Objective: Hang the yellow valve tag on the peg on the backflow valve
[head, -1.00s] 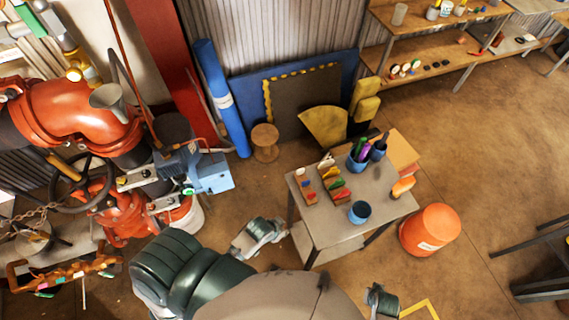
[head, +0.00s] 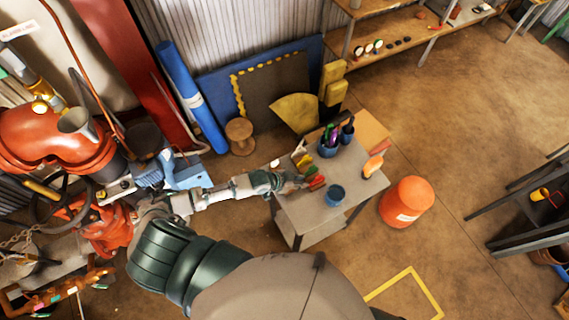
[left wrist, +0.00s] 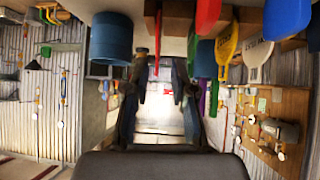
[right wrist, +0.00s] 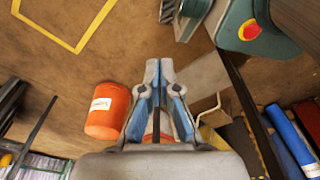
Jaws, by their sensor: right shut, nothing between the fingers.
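The yellow tag (left wrist: 227,47) is in the left wrist view, among red, white and blue tags by a wooden rack; in the head view a yellow tag (head: 304,162) shows on the table. My left gripper (left wrist: 160,70), also in the head view (head: 300,182), is open and empty beside the tags, with the yellow one to the right of its fingers in the wrist view. It partly hides the rack in the head view. The red valve piping (head: 55,140) stands at left; I cannot make out the peg. My right gripper (right wrist: 158,100) is shut and empty.
A blue cup (head: 335,195) and a container of pens (head: 328,148) stand on the small table (head: 310,215). An orange bucket (head: 407,202) is on the floor to its right. A blue roll (head: 190,97) and boards lean on the wall. Open floor lies at right.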

